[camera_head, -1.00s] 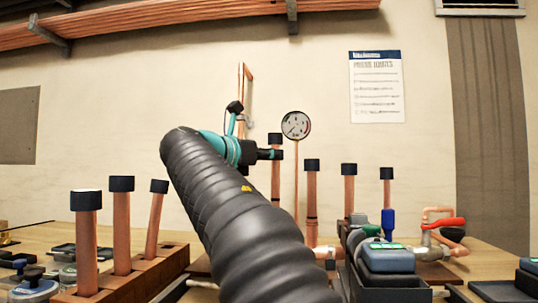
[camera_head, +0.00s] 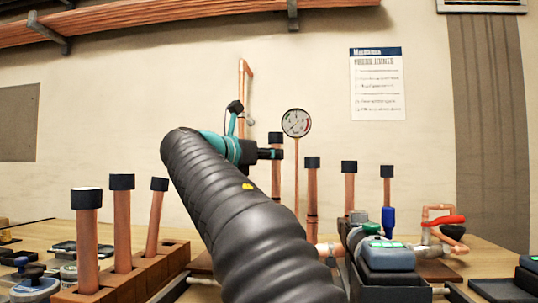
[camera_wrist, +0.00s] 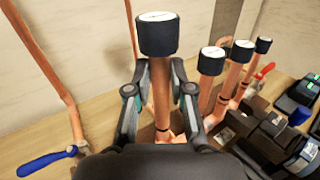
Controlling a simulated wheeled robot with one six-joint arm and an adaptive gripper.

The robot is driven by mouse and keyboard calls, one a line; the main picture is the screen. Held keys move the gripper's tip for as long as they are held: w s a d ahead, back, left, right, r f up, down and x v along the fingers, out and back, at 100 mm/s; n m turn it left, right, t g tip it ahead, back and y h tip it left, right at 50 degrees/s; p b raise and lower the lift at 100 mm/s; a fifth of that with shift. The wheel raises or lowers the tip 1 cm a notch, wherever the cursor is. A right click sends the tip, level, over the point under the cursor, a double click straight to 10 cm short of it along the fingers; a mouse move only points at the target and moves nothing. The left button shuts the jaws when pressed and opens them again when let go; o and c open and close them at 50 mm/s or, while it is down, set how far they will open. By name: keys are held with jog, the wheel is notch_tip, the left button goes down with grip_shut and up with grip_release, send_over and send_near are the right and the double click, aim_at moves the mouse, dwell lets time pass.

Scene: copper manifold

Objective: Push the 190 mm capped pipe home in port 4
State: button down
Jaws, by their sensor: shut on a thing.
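A copper pipe with a black cap (camera_wrist: 157,36) stands upright between the fingers of my gripper (camera_wrist: 160,75) in the wrist view. The gripper is shut on this capped pipe below its cap. A dark ring shows low on the pipe. In the head view the pipe (camera_head: 276,180) stands left of the gauge, with my gripper (camera_head: 271,154) at it just under the cap. Three more capped pipes stand in a row to its right (camera_wrist: 209,75). Port numbers cannot be read, and the pipe's foot is largely hidden by my gripper and arm.
A wooden rack (camera_head: 140,277) holds three capped pipes at the left, one leaning. A pressure gauge (camera_head: 296,123) stands behind the row. A red-handled valve (camera_head: 444,224) and blue-topped devices (camera_head: 388,259) are at the right. A blue-handled valve (camera_wrist: 47,162) is left in the wrist view.

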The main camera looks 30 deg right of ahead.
aim_at(271, 140)
jog(key=shift+f+p, duration=0.45)
jog(key=shift+f, duration=1.4)
dwell(3.1)
jog(key=shift+c, duration=2.3)
grip_release()
jog(key=shift+r+p, duration=1)
jog(key=shift+r, duration=2.55)
jog(key=shift+f, duration=0.1)
